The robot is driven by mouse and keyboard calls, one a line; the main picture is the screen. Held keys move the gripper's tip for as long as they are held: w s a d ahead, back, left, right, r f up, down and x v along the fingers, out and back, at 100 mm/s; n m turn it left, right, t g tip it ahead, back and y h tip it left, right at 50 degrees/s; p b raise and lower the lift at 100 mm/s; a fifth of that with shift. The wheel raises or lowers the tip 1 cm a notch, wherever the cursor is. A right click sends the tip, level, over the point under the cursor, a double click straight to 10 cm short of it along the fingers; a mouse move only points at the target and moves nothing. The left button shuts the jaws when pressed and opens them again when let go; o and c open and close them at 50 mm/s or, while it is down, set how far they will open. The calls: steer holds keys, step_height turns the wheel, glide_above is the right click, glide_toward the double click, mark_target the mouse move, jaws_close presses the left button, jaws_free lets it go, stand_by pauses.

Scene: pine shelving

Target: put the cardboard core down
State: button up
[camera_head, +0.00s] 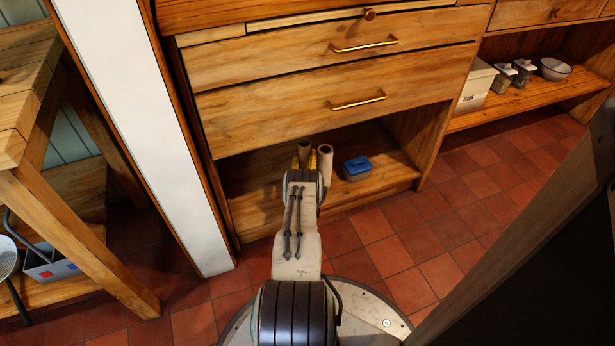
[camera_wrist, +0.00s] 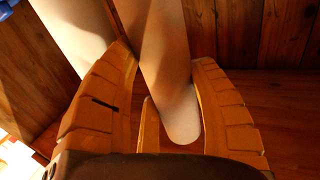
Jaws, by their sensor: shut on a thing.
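My gripper (camera_head: 304,161) reaches into the open lower bay under the drawers. Its two orange fingers are shut on a pale brown cardboard core (camera_head: 304,148), a plain tube. In the wrist view the held core (camera_wrist: 166,45) runs between the fingers, its rounded end showing near the middle. I cannot tell whether it touches the shelf board (camera_head: 391,178). A second, similar tube (camera_head: 325,158) stands close beside it in the head view and shows at the upper left of the wrist view (camera_wrist: 78,35), apart from the fingers.
A blue-lidded box (camera_head: 357,167) sits on the same board, right of the tubes. Bare board lies around it. The drawer front (camera_head: 330,105) overhangs the bay. A white post (camera_head: 150,130) stands at left. A bowl (camera_head: 554,69) and jars sit on the right shelf.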

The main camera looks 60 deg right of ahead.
steer(key=shift+f+b, duration=0.8)
steer(key=shift+f, duration=0.45)
steer(key=shift+f+b, duration=1.7)
steer(key=shift+f, duration=0.3)
steer(key=o, duration=0.8)
